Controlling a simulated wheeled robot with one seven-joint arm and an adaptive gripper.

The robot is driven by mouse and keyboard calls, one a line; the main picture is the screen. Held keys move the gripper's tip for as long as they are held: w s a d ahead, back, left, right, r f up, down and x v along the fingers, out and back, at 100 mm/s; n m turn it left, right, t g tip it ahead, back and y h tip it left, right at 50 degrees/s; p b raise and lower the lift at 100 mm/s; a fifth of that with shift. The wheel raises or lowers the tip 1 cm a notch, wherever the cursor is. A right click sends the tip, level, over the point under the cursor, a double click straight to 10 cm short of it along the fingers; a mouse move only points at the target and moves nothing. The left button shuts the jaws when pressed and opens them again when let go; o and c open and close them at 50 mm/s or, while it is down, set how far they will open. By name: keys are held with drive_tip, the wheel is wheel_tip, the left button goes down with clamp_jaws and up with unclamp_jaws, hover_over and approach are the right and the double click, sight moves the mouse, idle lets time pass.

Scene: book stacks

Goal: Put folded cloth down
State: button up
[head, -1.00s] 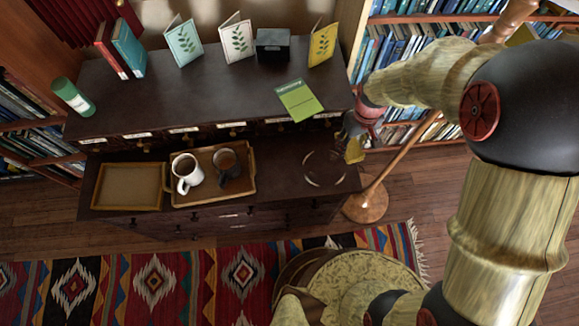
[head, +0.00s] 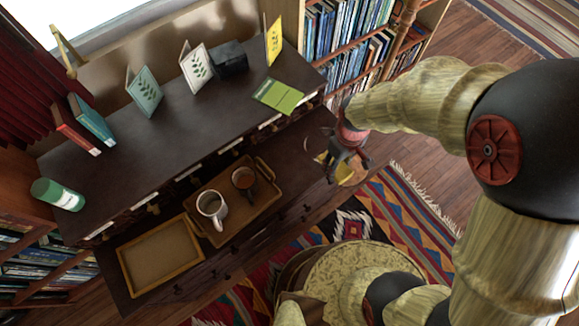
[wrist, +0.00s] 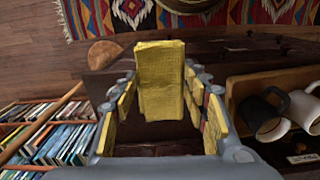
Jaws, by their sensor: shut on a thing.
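My gripper (head: 348,158) hangs over the right end of the dark lower ledge (head: 290,178) of the cabinet. In the wrist view my gripper (wrist: 160,100) is shut on the yellow folded cloth (wrist: 160,75), which stands out between the yellow-padded fingers. In the head view the cloth (head: 341,175) shows only partly below the fingers. A pale ring-shaped outline lies on the ledge beneath, mostly hidden by my gripper. I cannot tell how far the cloth is above the ledge.
A handled tray (head: 262,207) with a white mug (head: 212,207) and a dark mug (head: 243,178) stands left of my gripper. An empty shallow tray (head: 160,257) lies farther left. Cards, books and a green booklet (head: 278,96) occupy the upper top. A patterned rug (head: 400,205) covers the floor.

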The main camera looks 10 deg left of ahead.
drive_tip(key=shift+s+a, duration=0.1)
drive_tip(key=shift+s, duration=0.05)
drive_tip(key=shift+a+f, duration=0.25)
drive_tip(key=shift+a, duration=0.1)
drive_tip(key=w+a+f+b, duration=0.3)
drive_tip(key=w+a+f, duration=0.15)
drive_tip(key=a, duration=0.35)
drive_tip(key=b, duration=0.2)
hover_over(297, 163)
drive_tip(key=f, duration=0.4)
drive_tip(key=shift+s+d+f, duration=0.1)
drive_tip(key=shift+s+d, duration=0.05)
drive_tip(key=shift+d, duration=0.25)
drive_tip(key=shift+a+f, duration=0.15)
drive_tip(key=shift+f, duration=0.1)
drive_tip(key=f, duration=0.1)
drive_tip(key=f+b, duration=0.1)
drive_tip(key=f, duration=0.1)
drive_tip(key=shift+a+f, duration=0.2)
drive_tip(key=shift+f, duration=0.1)
drive_tip(key=shift+r, duration=0.1)
